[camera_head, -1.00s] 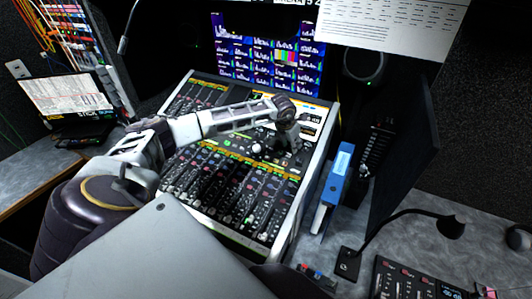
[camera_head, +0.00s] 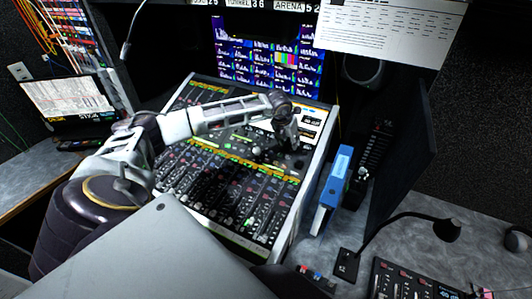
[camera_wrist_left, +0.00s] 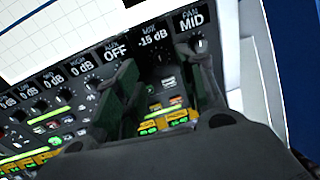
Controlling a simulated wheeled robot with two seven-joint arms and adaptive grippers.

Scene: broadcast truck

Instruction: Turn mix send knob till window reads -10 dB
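The mixing console (camera_head: 318,152) stands in the middle of the head view. My left gripper (camera_head: 290,140) points down at its upper right part. In the left wrist view the mix window (camera_wrist_left: 153,38) reads -15 dB. The mix send knob (camera_wrist_left: 168,83) shows dark below that window, between the two fingers of my left gripper (camera_wrist_left: 160,70). The fingers stand apart on either side of it; I cannot tell whether they touch it. My right gripper is not in view.
The AUX window (camera_wrist_left: 115,50) reads OFF and the PAN window (camera_wrist_left: 191,20) reads MID, each with a knob close below. A blue binder (camera_head: 335,180) stands right of the console. A gooseneck microphone (camera_head: 446,229) and a small panel (camera_head: 415,283) are at the lower right.

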